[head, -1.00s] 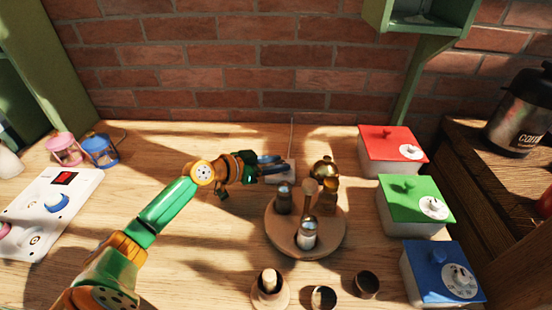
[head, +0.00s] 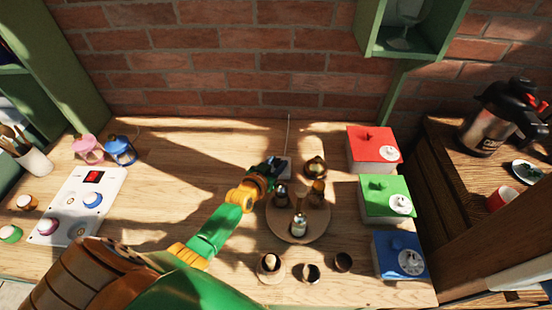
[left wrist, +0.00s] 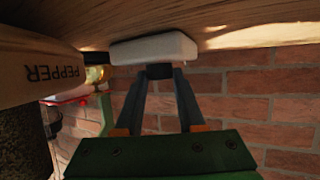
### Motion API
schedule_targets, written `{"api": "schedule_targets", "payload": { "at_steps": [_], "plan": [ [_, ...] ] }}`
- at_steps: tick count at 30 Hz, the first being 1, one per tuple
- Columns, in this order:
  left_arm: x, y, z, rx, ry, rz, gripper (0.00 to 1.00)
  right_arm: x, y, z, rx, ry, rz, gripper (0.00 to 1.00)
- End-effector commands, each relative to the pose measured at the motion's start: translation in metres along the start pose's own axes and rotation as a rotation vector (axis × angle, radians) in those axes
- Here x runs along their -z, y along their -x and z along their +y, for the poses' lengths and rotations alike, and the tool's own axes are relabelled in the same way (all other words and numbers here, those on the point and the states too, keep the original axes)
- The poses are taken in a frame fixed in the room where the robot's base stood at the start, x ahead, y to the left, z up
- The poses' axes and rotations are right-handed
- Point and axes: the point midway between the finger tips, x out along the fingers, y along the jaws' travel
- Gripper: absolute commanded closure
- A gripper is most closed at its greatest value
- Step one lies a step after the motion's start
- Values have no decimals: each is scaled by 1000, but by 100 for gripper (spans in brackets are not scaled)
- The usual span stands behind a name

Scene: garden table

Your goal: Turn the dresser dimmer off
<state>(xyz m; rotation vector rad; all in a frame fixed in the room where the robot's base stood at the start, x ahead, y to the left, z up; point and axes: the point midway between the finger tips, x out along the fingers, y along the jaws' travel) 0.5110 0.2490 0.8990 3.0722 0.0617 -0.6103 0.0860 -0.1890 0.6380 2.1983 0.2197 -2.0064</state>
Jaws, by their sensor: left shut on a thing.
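The dimmer is a small pale box (head: 285,168) on the table towards the brick wall, with a thin cord rising behind it. It also shows in the left wrist view as a white block (left wrist: 155,48) against the wooden top, which appears at the top of that picture. My left gripper (head: 271,164) is at the dimmer's left side in the head view. In the left wrist view its fingers (left wrist: 160,75) converge on a small dark part at the white block, and they are shut on it. The setting of the dimmer cannot be read. My right gripper is out of view.
A round wooden tray (head: 290,233) with shakers and bottles stands close to the right of my left gripper. A pepper container (left wrist: 45,72) is near in the wrist view. Red (head: 372,140), green (head: 377,187) and blue (head: 390,243) lidded boxes line the right edge.

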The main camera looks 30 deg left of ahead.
Motion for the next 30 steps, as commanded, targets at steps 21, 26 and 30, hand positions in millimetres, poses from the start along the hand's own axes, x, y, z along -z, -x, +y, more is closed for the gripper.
{"api": "schedule_targets", "payload": {
  "at_steps": [21, 26, 30],
  "plan": [
    [-1, 0, 0, 3, 1, -1, 32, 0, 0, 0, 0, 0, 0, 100],
    [0, 8, 0, 3, 2, -2, 32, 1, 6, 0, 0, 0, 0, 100],
    [2, 32, 0, 3, 2, -3, 32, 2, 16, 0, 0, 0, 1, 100]
  ]
}}
